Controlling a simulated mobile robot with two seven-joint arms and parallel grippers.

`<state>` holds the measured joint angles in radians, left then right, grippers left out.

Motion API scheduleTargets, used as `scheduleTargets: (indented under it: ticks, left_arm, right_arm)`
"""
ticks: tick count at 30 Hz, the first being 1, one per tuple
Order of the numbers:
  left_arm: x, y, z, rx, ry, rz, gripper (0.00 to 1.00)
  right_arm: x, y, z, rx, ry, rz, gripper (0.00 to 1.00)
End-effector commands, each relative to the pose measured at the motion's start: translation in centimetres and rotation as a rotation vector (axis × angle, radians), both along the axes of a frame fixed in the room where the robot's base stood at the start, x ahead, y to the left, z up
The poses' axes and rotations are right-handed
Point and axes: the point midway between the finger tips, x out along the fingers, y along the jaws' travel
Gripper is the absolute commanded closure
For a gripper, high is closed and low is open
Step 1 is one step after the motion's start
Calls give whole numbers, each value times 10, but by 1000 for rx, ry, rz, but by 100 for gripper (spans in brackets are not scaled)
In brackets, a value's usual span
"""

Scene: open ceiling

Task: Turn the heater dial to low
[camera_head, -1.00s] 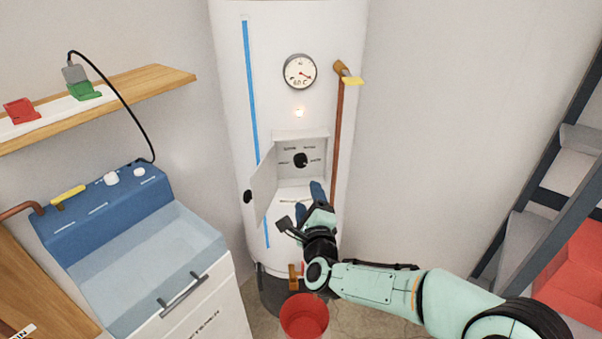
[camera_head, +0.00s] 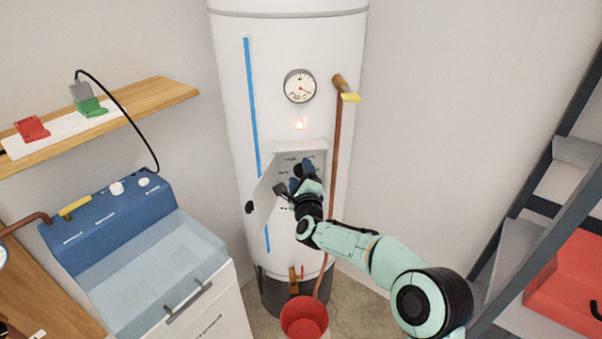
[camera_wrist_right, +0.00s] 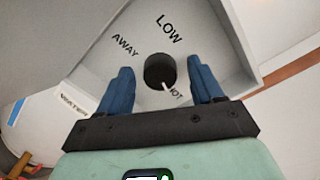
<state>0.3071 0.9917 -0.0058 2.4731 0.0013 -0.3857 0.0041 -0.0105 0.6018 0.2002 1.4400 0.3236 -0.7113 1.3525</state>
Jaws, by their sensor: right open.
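The heater is a tall white cylinder (camera_head: 224,90) with a small open control box (camera_head: 300,148) on its front. The box's door (camera_head: 262,192) stands open to the left. In the right wrist view the black round dial (camera_wrist_right: 156,69) sits inside the box, its white pointer toward the word HOT. LOW (camera_wrist_right: 169,28) and AWAY (camera_wrist_right: 125,46) are printed around it. My right gripper (camera_wrist_right: 159,66) is open, with one blue finger on each side of the dial. I cannot tell whether they touch it. In the head view my right gripper (camera_head: 305,176) hides the dial. My left gripper is not in view.
A gauge (camera_head: 299,86) and a glowing light (camera_head: 299,125) are above the box. A copper pipe (camera_head: 337,130) with a yellow-handled valve runs down its right. A red bucket (camera_head: 304,317) stands below. A blue-topped sink (camera_head: 150,260) is left, a red box (camera_head: 570,285) right.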

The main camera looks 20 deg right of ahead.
Motion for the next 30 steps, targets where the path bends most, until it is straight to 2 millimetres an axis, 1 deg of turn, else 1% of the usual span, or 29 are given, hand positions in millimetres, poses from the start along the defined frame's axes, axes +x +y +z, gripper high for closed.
scheduleTargets:
  ticks: [7,8,9,11,12,13,23,30]
  left_arm:
    - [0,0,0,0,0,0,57]
    - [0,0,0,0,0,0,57]
    - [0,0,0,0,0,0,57]
    - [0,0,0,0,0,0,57]
    - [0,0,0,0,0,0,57]
    - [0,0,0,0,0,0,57]
    - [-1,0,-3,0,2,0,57]
    - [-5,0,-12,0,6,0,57]
  right_arm:
    - [1,0,-1,0,0,0,34]
    - [1,0,-1,0,0,0,40]
    - [1,0,0,0,0,0,53]
    - [1,0,0,0,0,0,73]
    - [1,0,0,0,0,0,86]
    - [0,0,0,0,0,0,90]
    - [0,0,-1,-35,3,0,90]
    - [0,0,-1,-168,18,0,90]
